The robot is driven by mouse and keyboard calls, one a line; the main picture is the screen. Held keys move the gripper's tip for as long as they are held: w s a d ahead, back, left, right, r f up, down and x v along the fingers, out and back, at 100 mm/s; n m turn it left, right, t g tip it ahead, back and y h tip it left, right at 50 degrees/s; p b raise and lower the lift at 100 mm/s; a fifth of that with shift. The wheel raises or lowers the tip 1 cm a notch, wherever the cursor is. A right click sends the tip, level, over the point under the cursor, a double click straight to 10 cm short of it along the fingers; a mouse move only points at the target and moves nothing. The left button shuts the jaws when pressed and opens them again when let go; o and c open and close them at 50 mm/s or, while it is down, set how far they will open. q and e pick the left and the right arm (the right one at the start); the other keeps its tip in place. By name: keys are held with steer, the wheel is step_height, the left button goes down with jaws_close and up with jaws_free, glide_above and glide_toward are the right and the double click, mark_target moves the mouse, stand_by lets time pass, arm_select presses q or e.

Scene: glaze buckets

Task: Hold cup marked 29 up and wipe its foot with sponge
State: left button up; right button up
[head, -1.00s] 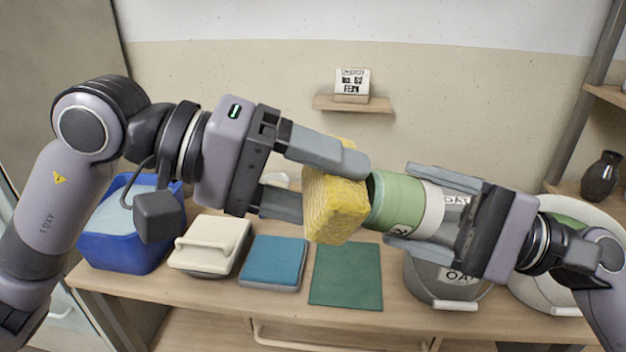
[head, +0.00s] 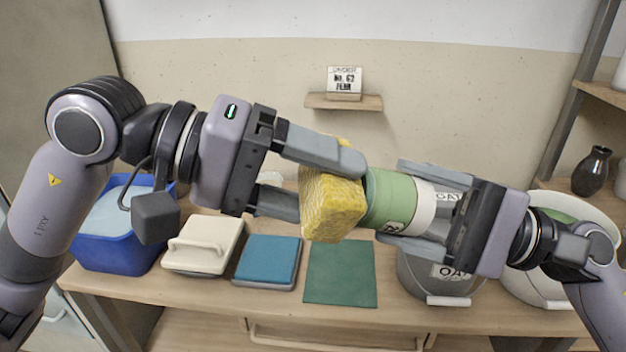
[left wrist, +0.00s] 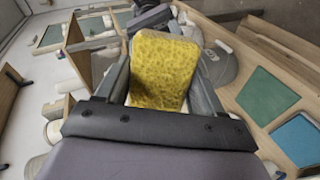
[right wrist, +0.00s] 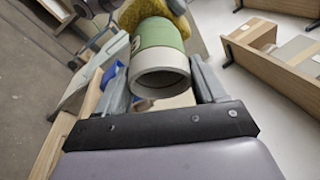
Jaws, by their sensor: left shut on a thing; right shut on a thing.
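My left gripper (head: 322,183) is shut on a yellow sponge (head: 330,207), which also fills the space between the fingers in the left wrist view (left wrist: 163,70). My right gripper (head: 402,205) is shut on a green and white cup (head: 393,198). The cup lies sideways in the air, its green end against or very close to the sponge. In the right wrist view the cup's open white rim (right wrist: 160,78) faces my palm, and the sponge (right wrist: 140,10) is at its far end. A dark mark shows on the cup's side, but I cannot read it. The contact face is hidden.
Below on the counter (head: 210,300) are a blue bucket (head: 110,240), a white-lidded box (head: 203,245), a blue pad (head: 267,260), a green mat (head: 340,275) and a grey bucket (head: 430,280). A white bucket (head: 520,285) stands right. A small wall shelf (head: 343,102) holds a sign card.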

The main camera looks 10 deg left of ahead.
arm_select(q)
steer(key=shift+d+f, duration=0.15)
steer(key=shift+d, duration=0.2)
stand_by(1.3)
